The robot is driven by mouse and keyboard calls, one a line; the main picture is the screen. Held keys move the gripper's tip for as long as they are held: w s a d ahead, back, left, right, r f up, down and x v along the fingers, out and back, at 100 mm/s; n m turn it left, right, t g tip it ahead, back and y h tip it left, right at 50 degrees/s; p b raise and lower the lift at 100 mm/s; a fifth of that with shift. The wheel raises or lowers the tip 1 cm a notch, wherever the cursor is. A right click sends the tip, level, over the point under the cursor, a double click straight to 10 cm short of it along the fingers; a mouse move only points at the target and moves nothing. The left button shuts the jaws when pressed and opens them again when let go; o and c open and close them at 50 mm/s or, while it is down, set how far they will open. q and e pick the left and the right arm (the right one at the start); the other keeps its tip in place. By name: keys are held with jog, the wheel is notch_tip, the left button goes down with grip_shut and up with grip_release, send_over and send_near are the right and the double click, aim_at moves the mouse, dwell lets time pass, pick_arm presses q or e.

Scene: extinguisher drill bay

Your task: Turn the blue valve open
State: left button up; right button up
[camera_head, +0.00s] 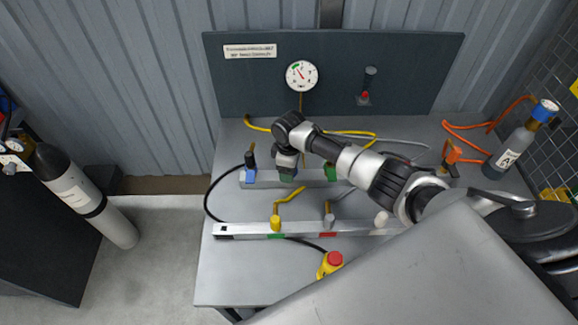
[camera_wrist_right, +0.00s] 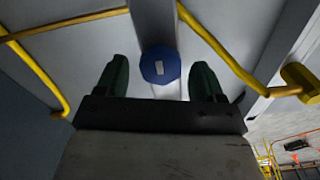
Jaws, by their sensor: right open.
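In the right wrist view a round blue knob (camera_wrist_right: 160,64) with a small white mark sits on a grey bar, between the two dark green fingertips of my right gripper (camera_wrist_right: 160,82). The gripper is open, with a visible gap on each side of the knob. In the head view my right gripper (camera_head: 287,174) points down over the rear rail of the bench and hides what is under it. A blue block (camera_head: 250,176) with a black top stands on that rail just left of it. I cannot tell whether it is the same blue part. My left gripper is not in view.
A green block (camera_head: 330,173) stands right of the gripper. A front rail (camera_head: 250,230) carries a yellow-handled valve (camera_head: 275,222). A red and yellow button (camera_head: 331,262) sits nearer. A gauge (camera_head: 301,75) is on the back panel. A blue-capped cylinder (camera_head: 510,148) stands at right.

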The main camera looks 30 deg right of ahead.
notch_tip(320, 180, up, 11)
jog(key=b, duration=0.1)
dwell(0.3)
jog(key=shift+f, duration=0.15)
